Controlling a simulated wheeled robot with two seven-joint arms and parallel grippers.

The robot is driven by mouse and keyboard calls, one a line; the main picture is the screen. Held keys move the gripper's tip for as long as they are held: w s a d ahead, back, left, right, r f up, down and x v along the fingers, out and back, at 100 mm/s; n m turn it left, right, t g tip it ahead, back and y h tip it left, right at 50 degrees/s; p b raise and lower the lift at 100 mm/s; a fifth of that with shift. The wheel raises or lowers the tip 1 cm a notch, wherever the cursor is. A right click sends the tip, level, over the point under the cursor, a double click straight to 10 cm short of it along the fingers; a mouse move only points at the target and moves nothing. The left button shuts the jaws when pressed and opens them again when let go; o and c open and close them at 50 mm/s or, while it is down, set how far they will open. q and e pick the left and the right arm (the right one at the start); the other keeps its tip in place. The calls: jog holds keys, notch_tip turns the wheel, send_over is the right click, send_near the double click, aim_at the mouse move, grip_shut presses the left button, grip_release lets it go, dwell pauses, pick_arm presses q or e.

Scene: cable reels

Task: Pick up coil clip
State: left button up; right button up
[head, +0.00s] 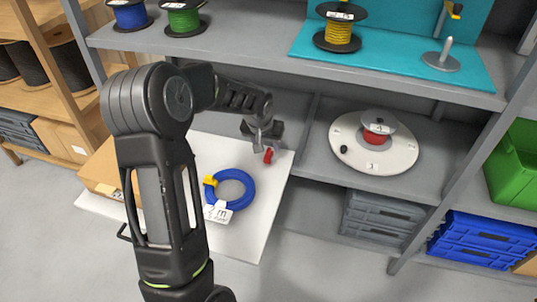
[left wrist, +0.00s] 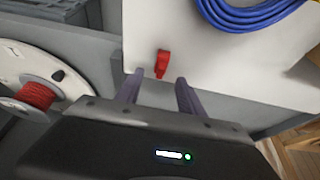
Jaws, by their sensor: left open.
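A small red clip (head: 268,156) lies on the white board (head: 265,215), near its edge on the shelf side. In the left wrist view the red clip (left wrist: 162,63) shows just ahead of my left gripper's fingertips, roughly between them. My left gripper (head: 262,146) is open and empty, close by the clip; the wrist view shows its two fingers (left wrist: 160,82) apart. A blue cable coil (head: 248,187) with a yellow clip (head: 210,181) and a white tag (head: 218,212) lies on the same board. My right gripper is not in view.
A white round turntable (head: 345,150) with a red reel (head: 376,137) sits on the lower shelf to the right. A cardboard box (head: 103,175) stands left of my arm. The upper shelf holds several reels. Blue (head: 480,240) and green (head: 513,165) crates stand far right.

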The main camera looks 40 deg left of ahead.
aim_at(268, 150)
pick_arm(q)
jog(key=shift+f, duration=0.2)
jog(key=x, duration=0.5)
jog(key=shift+a, duration=0.1)
jog(key=shift+c, duration=0.4)
grip_shut()
dwell(0.5)
